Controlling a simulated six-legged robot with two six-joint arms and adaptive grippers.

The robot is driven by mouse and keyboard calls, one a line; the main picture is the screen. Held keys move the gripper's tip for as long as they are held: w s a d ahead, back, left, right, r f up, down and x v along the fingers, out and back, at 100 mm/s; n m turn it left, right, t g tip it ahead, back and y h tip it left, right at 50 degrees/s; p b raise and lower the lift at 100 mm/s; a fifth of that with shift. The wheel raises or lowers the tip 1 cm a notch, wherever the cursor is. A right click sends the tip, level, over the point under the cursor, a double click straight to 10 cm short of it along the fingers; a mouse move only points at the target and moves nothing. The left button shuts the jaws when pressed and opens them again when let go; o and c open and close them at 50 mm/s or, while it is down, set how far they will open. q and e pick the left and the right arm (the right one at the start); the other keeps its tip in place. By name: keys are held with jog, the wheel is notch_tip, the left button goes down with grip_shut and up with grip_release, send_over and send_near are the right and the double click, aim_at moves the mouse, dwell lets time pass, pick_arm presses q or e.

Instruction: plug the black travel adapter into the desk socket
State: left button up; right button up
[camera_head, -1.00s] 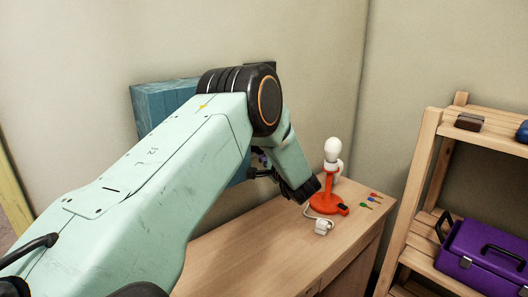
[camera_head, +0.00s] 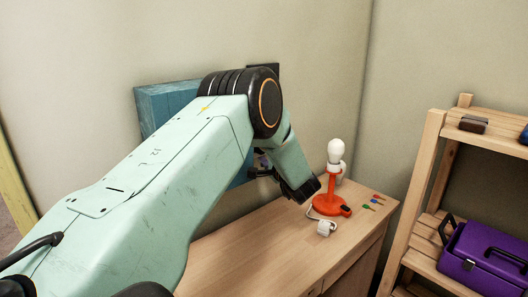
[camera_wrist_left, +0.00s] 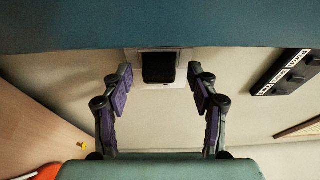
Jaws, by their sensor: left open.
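The black travel adapter (camera_wrist_left: 158,68) shows in the left wrist view against a white plate (camera_wrist_left: 178,54) on the beige wall, just under the edge of a blue box. I cannot tell whether it is fully seated. My left gripper (camera_wrist_left: 160,80) is open, its purple-padded fingers on either side of the adapter and apart from it. No separate desk socket is clearly visible; a white plug (camera_head: 324,228) with a cord lies on the desk. My right gripper is out of view.
The blue box (camera_head: 165,102) is on the wall behind my arm. An orange lamp (camera_head: 329,205) and small coloured items (camera_head: 372,201) stand on the wooden desk (camera_head: 275,245). A shelf (camera_head: 427,170) with a purple case (camera_head: 485,255) is at right. The desk's front is clear.

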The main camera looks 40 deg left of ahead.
pick_arm(q)
jog(key=v, duration=1.2)
jog(key=shift+f, duration=0.15)
